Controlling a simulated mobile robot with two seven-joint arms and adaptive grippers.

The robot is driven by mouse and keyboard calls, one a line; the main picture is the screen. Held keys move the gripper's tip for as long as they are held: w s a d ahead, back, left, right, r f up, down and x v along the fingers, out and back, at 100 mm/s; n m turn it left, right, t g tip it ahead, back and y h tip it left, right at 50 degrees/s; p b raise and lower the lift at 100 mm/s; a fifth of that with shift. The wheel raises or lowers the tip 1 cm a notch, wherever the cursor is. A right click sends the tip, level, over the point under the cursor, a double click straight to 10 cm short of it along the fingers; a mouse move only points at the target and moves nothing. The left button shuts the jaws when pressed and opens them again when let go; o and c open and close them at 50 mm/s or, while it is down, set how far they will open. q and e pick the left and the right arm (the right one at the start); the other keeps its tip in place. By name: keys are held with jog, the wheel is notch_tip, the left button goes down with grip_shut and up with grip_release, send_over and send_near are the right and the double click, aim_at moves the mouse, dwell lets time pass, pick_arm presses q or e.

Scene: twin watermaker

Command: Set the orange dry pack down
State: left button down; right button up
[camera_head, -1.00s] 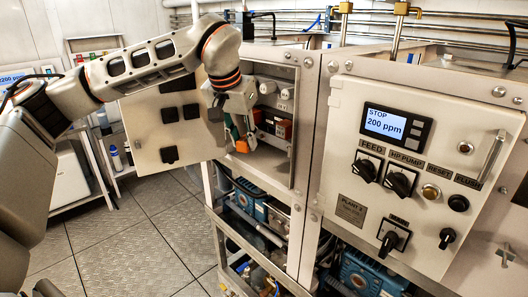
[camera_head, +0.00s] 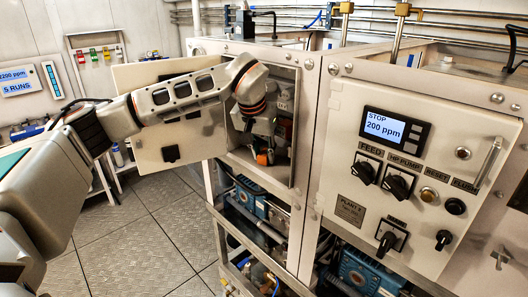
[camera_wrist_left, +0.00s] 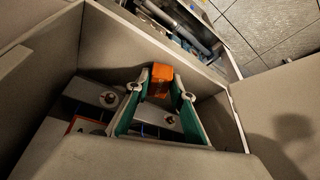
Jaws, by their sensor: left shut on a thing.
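The orange dry pack (camera_head: 263,159) is at the fingertips of my left gripper (camera_head: 259,150), inside the open left cabinet (camera_head: 233,160) in the head view. In the left wrist view the orange pack (camera_wrist_left: 161,74) sits between the tips of the two green-lined fingers (camera_wrist_left: 160,92), which are shut on it. The pack's underside is hidden, so I cannot tell whether it touches the cabinet floor. My right gripper is not in view.
The cabinet door (camera_head: 150,145) stands open at the left, behind my left arm. Cabinet walls (camera_wrist_left: 50,48) closely surround the gripper. The closed control panel (camera_head: 420,180) is to the right. Blue pumps (camera_head: 250,195) sit below.

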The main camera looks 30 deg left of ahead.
pick_arm(q)
jog(key=shift+d, duration=0.1)
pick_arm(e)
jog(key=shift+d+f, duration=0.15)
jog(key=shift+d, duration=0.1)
pick_arm(q)
jog(key=shift+f, duration=0.1)
jog(key=c, duration=1.7)
grip_release()
jog(key=shift+w, duration=0.1)
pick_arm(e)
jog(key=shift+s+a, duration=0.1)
pick_arm(q)
jog(key=shift+r, duration=0.55)
jog(key=s+b, duration=0.1)
jog(key=s, duration=0.3)
jog(key=s+b, duration=0.1)
jog(key=s, duration=0.3)
jog(key=s+d+b, duration=0.1)
jog(key=s, duration=0.3)
jog(key=shift+s+r, duration=0.1)
jog(key=shift+s, duration=0.2)
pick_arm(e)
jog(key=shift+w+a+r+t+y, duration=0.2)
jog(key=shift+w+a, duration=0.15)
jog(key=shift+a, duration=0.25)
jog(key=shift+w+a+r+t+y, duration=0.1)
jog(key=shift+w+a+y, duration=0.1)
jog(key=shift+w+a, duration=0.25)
